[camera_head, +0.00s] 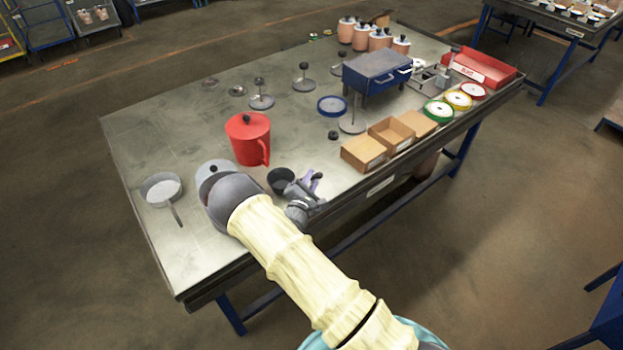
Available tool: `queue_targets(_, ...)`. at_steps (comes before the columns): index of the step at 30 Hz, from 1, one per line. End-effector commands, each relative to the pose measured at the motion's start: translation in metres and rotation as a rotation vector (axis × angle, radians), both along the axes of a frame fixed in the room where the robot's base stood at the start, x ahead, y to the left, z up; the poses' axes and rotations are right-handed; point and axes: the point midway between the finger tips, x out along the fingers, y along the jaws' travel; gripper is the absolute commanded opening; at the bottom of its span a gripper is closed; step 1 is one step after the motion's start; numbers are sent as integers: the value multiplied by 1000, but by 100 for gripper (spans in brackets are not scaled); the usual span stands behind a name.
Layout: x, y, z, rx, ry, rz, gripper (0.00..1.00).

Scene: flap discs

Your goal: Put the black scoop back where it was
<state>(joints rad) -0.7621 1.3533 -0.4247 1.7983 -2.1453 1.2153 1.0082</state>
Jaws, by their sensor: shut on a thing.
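The black scoop (281,179) is a dark round cup near the front edge of the metal workbench (150,135). My gripper (309,183), grey with purple parts, is right beside it on its right and is shut on it. The scoop's handle and the grip itself are too small and partly hidden to make out. I cannot tell whether the scoop touches the bench top or hangs just above it.
A red lidded pitcher (247,138) stands behind the scoop. A grey pan (161,190) lies at the left. Cardboard boxes (364,153) line the front edge to the right. Bare bench lies left of the pitcher.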

Motion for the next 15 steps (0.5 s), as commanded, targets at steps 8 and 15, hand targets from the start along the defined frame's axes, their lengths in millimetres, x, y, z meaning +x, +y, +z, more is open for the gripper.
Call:
queue_targets(8, 0, 0, -5, 0, -2, 0, 0)
queue_targets(15, 0, 0, -9, 0, -2, 0, 0)
